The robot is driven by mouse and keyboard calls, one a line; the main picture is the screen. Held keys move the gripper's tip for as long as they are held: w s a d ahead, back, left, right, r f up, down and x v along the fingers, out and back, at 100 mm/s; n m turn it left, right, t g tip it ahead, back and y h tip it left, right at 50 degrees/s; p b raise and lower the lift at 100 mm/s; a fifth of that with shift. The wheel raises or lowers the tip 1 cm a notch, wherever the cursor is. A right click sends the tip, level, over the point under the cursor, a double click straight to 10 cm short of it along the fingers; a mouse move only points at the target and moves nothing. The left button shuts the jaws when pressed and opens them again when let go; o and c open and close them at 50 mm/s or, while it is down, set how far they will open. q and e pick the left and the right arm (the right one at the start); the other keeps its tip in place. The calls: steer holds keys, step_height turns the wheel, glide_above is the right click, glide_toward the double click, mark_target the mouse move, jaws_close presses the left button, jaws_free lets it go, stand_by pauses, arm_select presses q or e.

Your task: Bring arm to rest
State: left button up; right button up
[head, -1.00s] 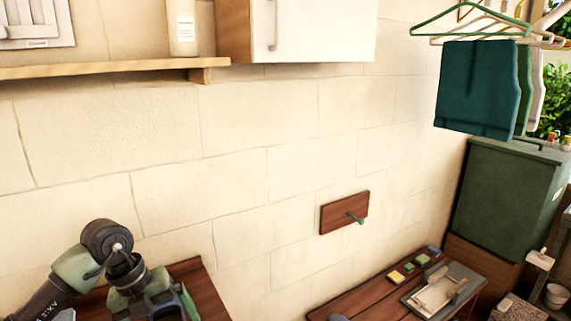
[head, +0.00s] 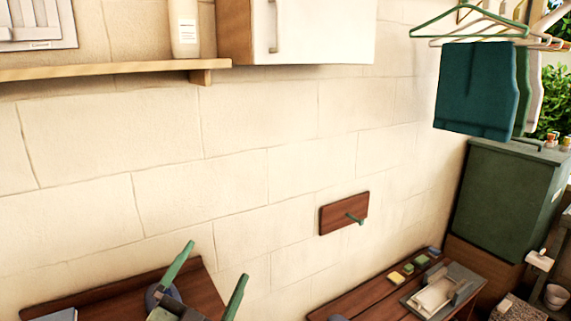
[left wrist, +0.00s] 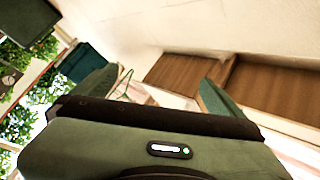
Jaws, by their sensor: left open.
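My left gripper (head: 217,260) is at the bottom of the head view, left of centre. Its two green fingers point up and to the right and are spread apart with nothing between them. It shows in front of the left wooden counter (head: 110,297). In the left wrist view the same gripper (left wrist: 158,76) has its green fingers apart and empty. The rest of my left arm is out of the head view. My right gripper is in neither view.
A wall plaque with a green peg (head: 343,213) is right of centre. A second wooden counter (head: 365,297) holds a grey tray (head: 447,290) and several small blocks. A shelf (head: 110,71) and white cabinet (head: 315,32) are above. Clothes (head: 478,88) hang at upper right.

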arm_select(q)
steer(key=s+a+f+n+g+y, duration=0.3)
steer(key=f, duration=0.4)
steer(key=s+a+f+n+g+y, duration=0.3)
steer(key=f, duration=0.4)
steer(key=s+a+f+n+g+y, duration=0.2)
steer(key=s+a+f+n+y, duration=0.1)
steer(key=f, duration=0.3)
steer(key=s+d+f+g+h, duration=0.1)
steer(key=s+f+g, duration=0.4)
steer(key=s, duration=0.4)
steer(key=s+d+f+g+h, duration=0.1)
steer(key=s+f+g, duration=0.4)
steer(key=s, duration=0.5)
steer(key=s+f+b+x, duration=0.1)
steer(key=s+x, duration=0.2)
steer(key=x, duration=1)
steer(key=s+f+x, duration=0.1)
steer(key=s+x, duration=0.2)
steer(key=x, duration=0.9)
steer(key=s+a+f+g+b, duration=0.1)
steer(key=s+a+f, duration=0.2)
steer(key=s+f, duration=1.4)
steer(key=shift+s+f+g, duration=0.2)
steer(key=shift+f+g, duration=0.2)
steer(key=shift+f, duration=0.4)
